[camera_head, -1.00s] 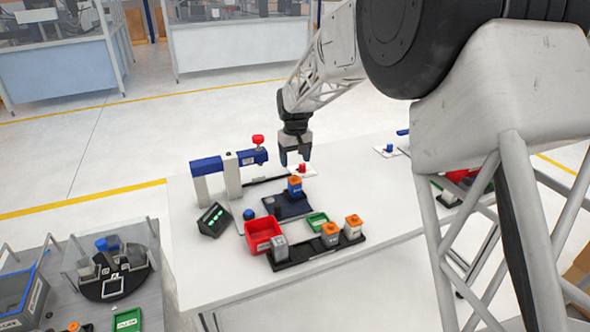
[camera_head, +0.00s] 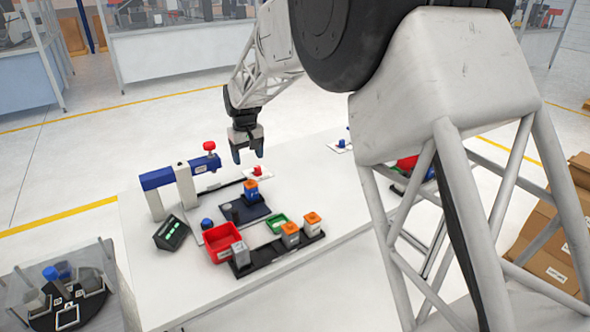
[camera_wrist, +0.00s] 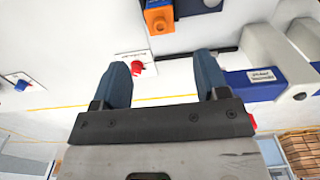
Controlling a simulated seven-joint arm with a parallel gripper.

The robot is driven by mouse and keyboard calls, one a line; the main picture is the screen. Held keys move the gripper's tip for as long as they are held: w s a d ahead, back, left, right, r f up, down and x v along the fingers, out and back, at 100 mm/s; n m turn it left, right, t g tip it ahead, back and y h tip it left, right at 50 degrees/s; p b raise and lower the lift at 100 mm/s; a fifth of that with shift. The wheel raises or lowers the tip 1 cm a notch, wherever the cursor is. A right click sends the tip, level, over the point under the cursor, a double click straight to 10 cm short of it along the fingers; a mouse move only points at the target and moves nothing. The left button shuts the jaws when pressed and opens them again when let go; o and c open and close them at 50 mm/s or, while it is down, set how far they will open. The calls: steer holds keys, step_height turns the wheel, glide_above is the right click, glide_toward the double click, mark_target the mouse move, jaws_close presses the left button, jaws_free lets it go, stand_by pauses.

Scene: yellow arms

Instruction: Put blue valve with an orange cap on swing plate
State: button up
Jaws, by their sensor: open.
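The blue valve with an orange cap (camera_head: 251,188) stands upright at the back right of a dark blue plate (camera_head: 255,211) on the white table. In the wrist view its orange cap (camera_wrist: 158,20) and part of its blue body show at the top edge. My gripper (camera_head: 248,156) is open and empty, pointing down above the table and apart from the valve. Its two blue fingers also show spread in the wrist view (camera_wrist: 162,65). I cannot tell for sure which plate is the swing plate; the dark blue plate is the one under the valve.
A blue-and-grey fixture (camera_head: 180,178) with a red knob stands left of the plate. A red bin (camera_head: 222,243), a green tray (camera_head: 277,223) and a black rack (camera_head: 268,251) with several blocks lie in front. A red button (camera_head: 257,171) stands behind the valve.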

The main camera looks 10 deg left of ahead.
steer(key=s+d+r+m, duration=0.1)
steer(key=s+d+r, duration=0.3)
steer(key=d, duration=0.6)
steer(key=s+d+r+m+t, duration=0.15)
steer(key=s+d+r, duration=0.35)
steer(key=d, duration=0.5)
steer(key=s+d+r+m, duration=0.2)
steer(key=s+d+r, duration=0.2)
steer(key=d, duration=0.7)
steer(key=s+d+f+m, duration=0.1)
steer(key=s+d, duration=0.5)
steer(key=s, duration=0.4)
steer(key=s+d+f+m, duration=0.2)
steer(key=s+d, duration=0.5)
steer(key=s, duration=0.2)
steer(key=s+d+f+m+t, duration=0.1)
steer(key=s+d, duration=0.6)
steer(key=s, duration=0.3)
steer(key=shift+s+f+m, duration=0.25)
steer(key=shift+s+m, duration=0.1)
steer(key=shift+d, duration=0.1)
